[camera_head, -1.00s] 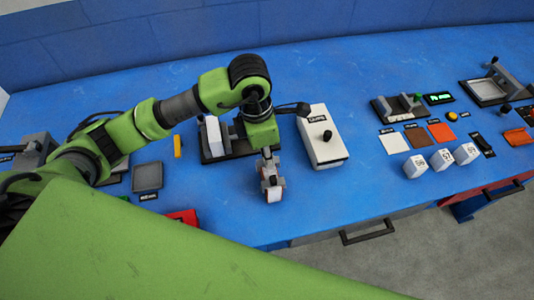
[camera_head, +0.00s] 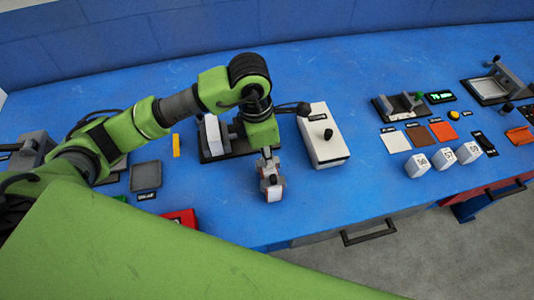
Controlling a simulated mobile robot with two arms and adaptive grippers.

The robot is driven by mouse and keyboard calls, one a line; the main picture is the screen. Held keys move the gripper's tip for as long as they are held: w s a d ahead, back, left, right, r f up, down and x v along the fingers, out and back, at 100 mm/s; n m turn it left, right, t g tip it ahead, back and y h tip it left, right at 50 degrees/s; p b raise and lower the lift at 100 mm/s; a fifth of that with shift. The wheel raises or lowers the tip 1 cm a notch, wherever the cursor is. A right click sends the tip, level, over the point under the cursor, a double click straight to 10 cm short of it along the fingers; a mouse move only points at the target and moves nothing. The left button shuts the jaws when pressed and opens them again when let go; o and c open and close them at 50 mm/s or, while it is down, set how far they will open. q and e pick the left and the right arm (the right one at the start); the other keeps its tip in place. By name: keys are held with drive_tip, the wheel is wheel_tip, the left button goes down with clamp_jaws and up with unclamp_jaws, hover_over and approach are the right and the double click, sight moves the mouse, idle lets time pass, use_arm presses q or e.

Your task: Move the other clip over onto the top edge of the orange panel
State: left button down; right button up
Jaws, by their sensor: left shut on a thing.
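My left gripper (camera_head: 271,189) hangs down over the blue table near its front edge. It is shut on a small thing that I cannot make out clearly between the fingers. A flat orange square (camera_head: 443,132) lies on the table at the right, well away from this gripper. A second orange piece (camera_head: 519,135) lies by the right edge of the picture. I cannot tell for sure which one is the orange panel, and no clip shows clearly. A white box (camera_head: 321,150) with a dark knob stands just right of the gripper. My right gripper is not in view.
A dark fixture with a whitish block (camera_head: 212,133) stands behind the gripper, partly hidden by my left arm. White and brown squares (camera_head: 421,137), several white numbered blocks (camera_head: 444,157) and a dark fixture (camera_head: 399,108) are at right.

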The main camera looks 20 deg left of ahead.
use_arm(q)
drive_tip(key=c, duration=1.6)
unclamp_jaws()
drive_tip(key=shift+r, duration=0.1)
drive_tip(key=shift+r+p, duration=2.05)
drive_tip(key=shift+r, duration=1.65)
drive_tip(key=shift+s+f, duration=0.1)
